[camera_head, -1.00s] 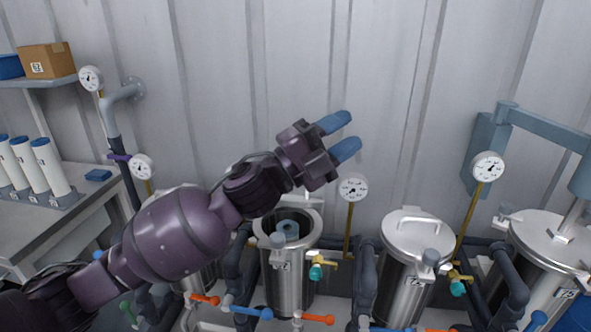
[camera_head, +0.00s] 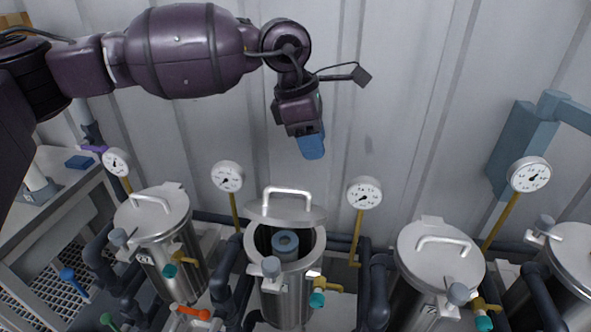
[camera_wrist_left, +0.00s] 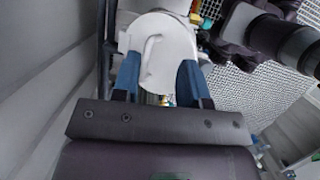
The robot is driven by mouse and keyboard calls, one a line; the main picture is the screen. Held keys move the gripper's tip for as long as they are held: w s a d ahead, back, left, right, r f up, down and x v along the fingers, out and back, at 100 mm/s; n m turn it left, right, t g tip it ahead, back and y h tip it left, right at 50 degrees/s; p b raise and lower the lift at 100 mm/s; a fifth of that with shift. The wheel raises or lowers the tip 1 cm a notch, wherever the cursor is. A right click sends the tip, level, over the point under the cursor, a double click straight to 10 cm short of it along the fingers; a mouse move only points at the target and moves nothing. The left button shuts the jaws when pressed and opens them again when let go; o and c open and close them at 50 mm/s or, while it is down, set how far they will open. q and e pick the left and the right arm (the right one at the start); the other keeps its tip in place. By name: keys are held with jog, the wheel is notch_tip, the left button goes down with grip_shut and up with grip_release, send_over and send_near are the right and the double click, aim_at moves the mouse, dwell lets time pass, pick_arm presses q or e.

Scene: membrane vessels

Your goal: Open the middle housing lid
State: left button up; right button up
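The middle housing (camera_head: 285,297) is a steel vessel with its mouth uncovered and a blue-grey ring-topped cartridge (camera_head: 285,242) inside. Its lid (camera_head: 287,213) is tilted up at the back of the rim, with the bar handle (camera_head: 287,191) on top. My left gripper (camera_head: 312,147) points down above and slightly right of this lid, apart from it, in front of the wall. In the left wrist view its blue fingers (camera_wrist_left: 158,80) are spread with nothing held. A pale lid with a handle (camera_wrist_left: 160,50) shows beyond them. My right gripper is not in view.
Closed housings stand to the left (camera_head: 160,235) and right (camera_head: 437,258), with another at the right edge. Round gauges on yellow stems (camera_head: 364,193) (camera_head: 228,177) rise behind the middle housing. Dark pipes and coloured valves fill the gaps. The wall is close behind.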

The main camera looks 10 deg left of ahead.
aim_at(289, 189)
pick_arm(q)
jog(key=a+f+y, duration=0.1)
jog(key=f, duration=0.2)
jog(key=a+f+y, duration=0.1)
jog(key=a+f, duration=0.1)
jog(key=f, duration=0.2)
jog(key=w+a+f+m+y, duration=0.1)
jog(key=f, duration=0.3)
jog(key=shift+a+f, duration=0.2)
jog(key=shift+a, duration=0.05)
grip_shut()
